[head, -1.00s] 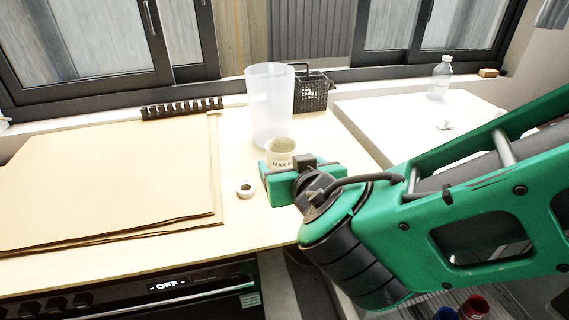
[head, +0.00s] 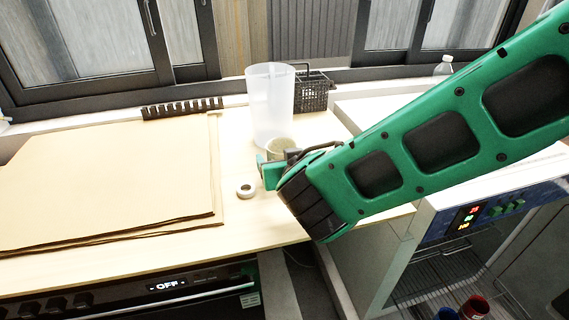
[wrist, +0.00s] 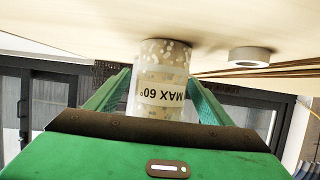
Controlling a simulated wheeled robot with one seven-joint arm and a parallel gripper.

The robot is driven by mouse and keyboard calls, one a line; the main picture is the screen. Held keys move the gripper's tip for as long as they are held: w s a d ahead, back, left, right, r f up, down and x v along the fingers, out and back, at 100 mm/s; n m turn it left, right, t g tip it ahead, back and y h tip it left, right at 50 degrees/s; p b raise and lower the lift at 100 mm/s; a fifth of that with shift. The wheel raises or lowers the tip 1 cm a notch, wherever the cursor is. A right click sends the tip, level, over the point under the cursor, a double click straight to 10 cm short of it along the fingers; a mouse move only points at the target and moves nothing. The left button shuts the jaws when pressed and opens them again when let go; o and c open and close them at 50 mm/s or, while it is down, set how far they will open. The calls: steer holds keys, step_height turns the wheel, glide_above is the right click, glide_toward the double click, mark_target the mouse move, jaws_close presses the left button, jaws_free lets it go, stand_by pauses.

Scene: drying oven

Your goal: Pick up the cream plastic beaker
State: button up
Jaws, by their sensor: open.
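The cream plastic beaker (head: 280,147) stands on the light wood counter, mostly hidden behind my gripper (head: 268,168) in the head view. In the wrist view the beaker (wrist: 160,75), printed "MAX 60°", appears upside down between the two green fingers of my gripper (wrist: 158,92). The fingers are open, one on each side of it. A narrow gap shows on the right; contact on the left is hard to tell.
A tall translucent container (head: 270,100) stands just behind the beaker. A white tape roll (head: 245,190) lies to the left, near brown sheets (head: 110,180). A black wire basket (head: 312,92) and a black rack (head: 182,109) stand at the back. An oven (head: 470,218) is at right.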

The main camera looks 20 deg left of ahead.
steer(key=c, duration=1.2)
steer(key=shift+r, duration=0.1)
